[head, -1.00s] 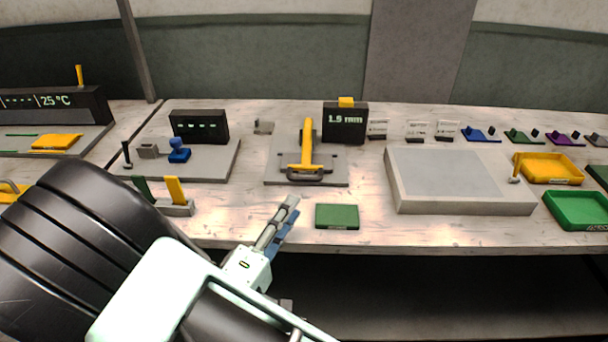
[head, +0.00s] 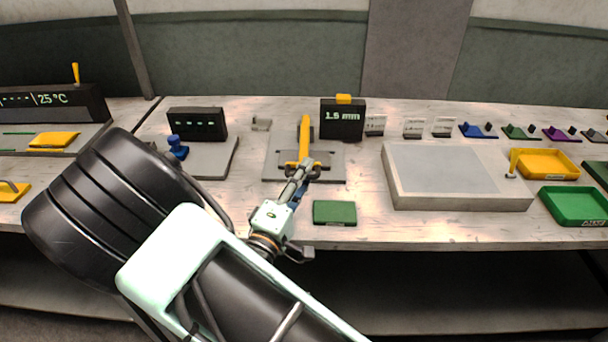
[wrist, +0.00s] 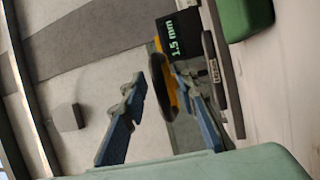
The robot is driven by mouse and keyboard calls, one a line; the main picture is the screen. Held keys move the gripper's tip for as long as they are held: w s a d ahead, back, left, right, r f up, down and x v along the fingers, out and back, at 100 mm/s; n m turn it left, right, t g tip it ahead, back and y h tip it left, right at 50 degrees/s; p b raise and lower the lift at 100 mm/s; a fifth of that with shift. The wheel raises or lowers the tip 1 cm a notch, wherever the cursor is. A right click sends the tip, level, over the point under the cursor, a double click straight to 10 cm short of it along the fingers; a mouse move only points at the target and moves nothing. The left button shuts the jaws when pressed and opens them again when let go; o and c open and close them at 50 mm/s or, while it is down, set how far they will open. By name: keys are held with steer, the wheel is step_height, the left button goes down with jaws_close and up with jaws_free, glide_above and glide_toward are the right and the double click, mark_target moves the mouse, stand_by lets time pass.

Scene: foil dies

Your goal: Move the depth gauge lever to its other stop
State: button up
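The yellow lever (head: 305,138) stands on a grey base plate (head: 330,172) in front of the dark display (head: 342,120) reading 1.5 mm. My gripper (head: 303,170) is at the near side of the lever and hides its lower part in the head view. In the wrist view my gripper (wrist: 155,82) has its two blue-and-grey fingers spread apart. A dark oval end with a yellow edge (wrist: 162,88) shows between the fingertips. I cannot tell whether either finger touches it. The display also shows in the wrist view (wrist: 180,38).
A green block (head: 334,212) lies to the right of my gripper near the table's front edge. A large grey slab (head: 455,175) is further right, with yellow (head: 545,163) and green (head: 573,206) trays beyond. A blue knob (head: 177,146) stands on the left plate.

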jaws_close()
steer(key=shift+r, duration=0.15)
stand_by(0.4)
